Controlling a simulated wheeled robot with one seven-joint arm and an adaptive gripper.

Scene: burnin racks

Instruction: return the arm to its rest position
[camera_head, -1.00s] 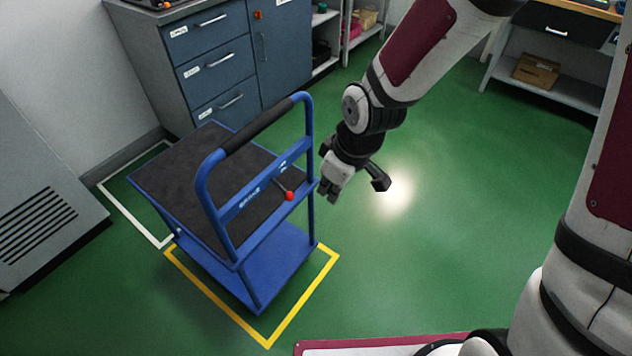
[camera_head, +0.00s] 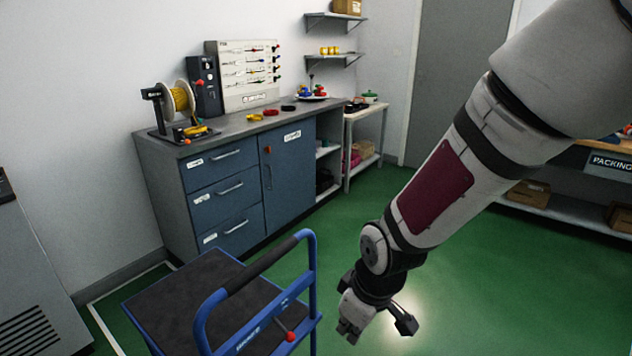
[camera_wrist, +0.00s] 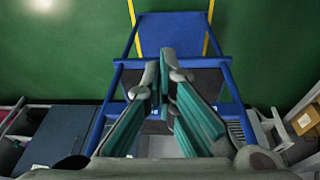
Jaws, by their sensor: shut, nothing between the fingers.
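My arm reaches down from the upper right in the head view. My gripper (camera_head: 350,332) hangs at its end, to the right of the blue cart (camera_head: 311,290), over the green floor. In the wrist view the two teal-padded fingers of my gripper (camera_wrist: 163,68) come together at their tips. Nothing shows between them, and the cart (camera_wrist: 173,38) appears behind them. In the head view the fingers are small and partly turned away. I cannot tell from these views how far the gripper is from the cart's handle.
A blue drawer cabinet (camera_head: 222,188) stands behind the cart, with a wire spool (camera_head: 180,100) and a test panel (camera_head: 250,75) on top. A packing bench (camera_head: 570,207) is at the right. Green floor (camera_head: 450,262) is clear between cart and bench.

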